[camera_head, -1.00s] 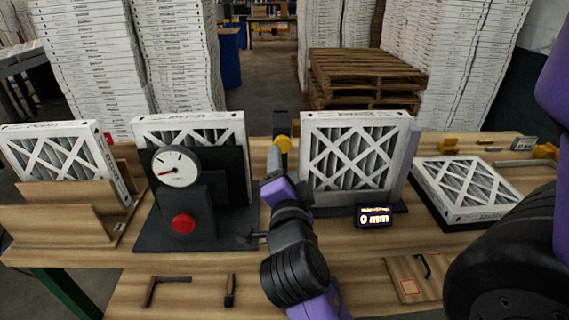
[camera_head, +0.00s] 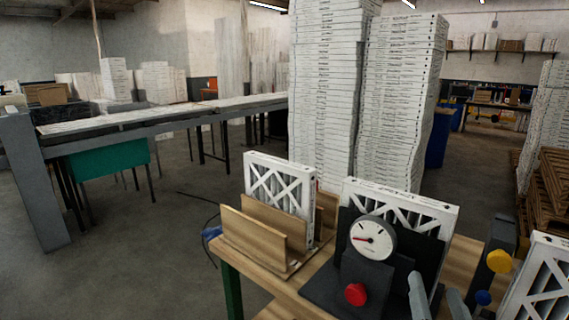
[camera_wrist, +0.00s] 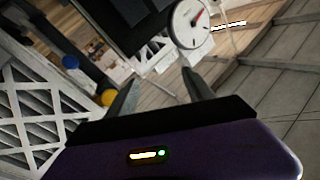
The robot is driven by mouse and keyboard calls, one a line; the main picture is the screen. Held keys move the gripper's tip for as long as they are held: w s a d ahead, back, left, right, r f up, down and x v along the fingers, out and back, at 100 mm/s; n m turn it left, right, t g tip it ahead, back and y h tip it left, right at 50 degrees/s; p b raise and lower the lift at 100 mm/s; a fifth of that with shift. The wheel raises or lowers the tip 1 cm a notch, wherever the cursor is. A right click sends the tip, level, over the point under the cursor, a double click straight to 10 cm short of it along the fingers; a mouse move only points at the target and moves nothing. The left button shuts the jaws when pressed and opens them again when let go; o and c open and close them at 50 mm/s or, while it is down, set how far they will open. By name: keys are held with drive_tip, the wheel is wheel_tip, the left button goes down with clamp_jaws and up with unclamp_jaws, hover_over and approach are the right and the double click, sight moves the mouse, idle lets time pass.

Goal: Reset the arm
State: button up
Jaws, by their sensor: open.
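My gripper (camera_wrist: 160,92) shows in the wrist view with its two dark fingers apart and nothing between them. Past the fingers are the round white dial gauge (camera_wrist: 190,24) and a framed filter at the left (camera_wrist: 35,115). The dial gauge (camera_head: 373,238) stands on a black fixture with a red knob (camera_head: 355,294), in front of an upright filter (camera_head: 410,207).
A wooden rack (camera_head: 255,240) holds a filter (camera_head: 278,190) at the table's left end. A yellow knob (camera_head: 499,261) and another filter (camera_head: 545,285) stand at the right. Tall stacks of white boxes (camera_head: 325,100) rise behind. Open floor (camera_head: 130,260) lies to the left.

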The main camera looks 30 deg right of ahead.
drive_tip(key=s+a+f+n+t+y, duration=0.1)
drive_tip(key=a+f+n+t+y, duration=0.1)
drive_tip(key=a+f+n+y, duration=0.45)
drive_tip(key=s+a+f+n+y, duration=0.3)
drive_tip(key=s+a+f, duration=0.1)
drive_tip(key=s+a, duration=0.3)
drive_tip(key=s+a+f+n+g+y, duration=0.1)
drive_tip(key=s+a+f+n+y, duration=0.2)
drive_tip(key=s+a, duration=0.5)
drive_tip(key=s+f, duration=0.1)
drive_tip(key=s, duration=0.2)
